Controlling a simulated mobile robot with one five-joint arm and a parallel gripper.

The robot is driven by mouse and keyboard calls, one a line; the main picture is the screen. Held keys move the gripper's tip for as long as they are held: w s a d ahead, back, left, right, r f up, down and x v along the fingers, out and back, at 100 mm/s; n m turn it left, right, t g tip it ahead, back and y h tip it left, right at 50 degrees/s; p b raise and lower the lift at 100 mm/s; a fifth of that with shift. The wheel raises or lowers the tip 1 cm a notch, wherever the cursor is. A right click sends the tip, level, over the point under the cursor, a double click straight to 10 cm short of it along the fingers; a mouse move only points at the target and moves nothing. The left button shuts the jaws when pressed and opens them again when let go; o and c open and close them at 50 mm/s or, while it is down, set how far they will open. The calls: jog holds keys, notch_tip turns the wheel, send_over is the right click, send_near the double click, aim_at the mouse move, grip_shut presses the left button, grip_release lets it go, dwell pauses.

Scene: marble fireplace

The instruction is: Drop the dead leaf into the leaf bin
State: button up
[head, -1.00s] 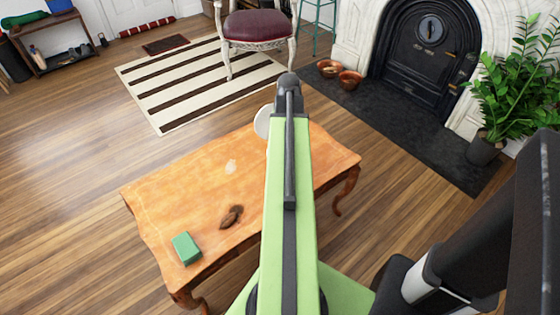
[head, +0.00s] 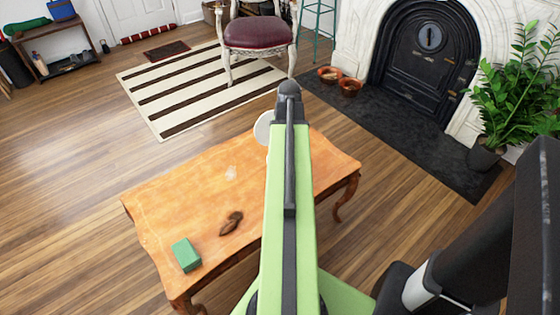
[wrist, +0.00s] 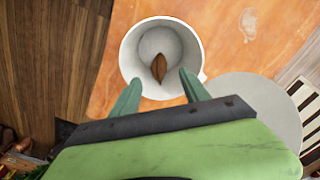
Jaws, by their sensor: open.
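In the wrist view a brown dead leaf (wrist: 158,67) shows inside the rim of a round white container (wrist: 130,59), which I take for the leaf bin. The leaf is apart from my fingers; whether it rests on the bottom is hard to tell. My gripper (wrist: 161,92) is open and empty, its two green fingers spread over the container's near rim. In the head view my arm hides the container and gripper. A dark brown, leaf-like thing (head: 231,223) lies on the wooden table (head: 190,200).
A green block (head: 186,255) lies near the table's left front corner. A pale round disc (wrist: 262,105) is right of the container, also partly visible in the head view (head: 262,128). A red-seated chair (head: 257,32) and striped rug (head: 190,90) are beyond the table.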

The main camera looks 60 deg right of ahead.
notch_tip(320, 180, up, 17)
jog(key=p, duration=1.5)
jog(key=shift+f+p, duration=0.2)
jog(key=shift+p, duration=0.2)
jog(key=w+a+r+n+p, duration=0.25)
jog(key=w+a+n, duration=0.35)
jog(key=w+a, duration=1.45)
jog(key=w+a+r+n+p, duration=0.1)
jog(key=a+n, duration=0.7)
jog(key=a, duration=2.1)
jog(key=shift+a+r+p, duration=0.25)
jog(key=shift+r+p, duration=0.1)
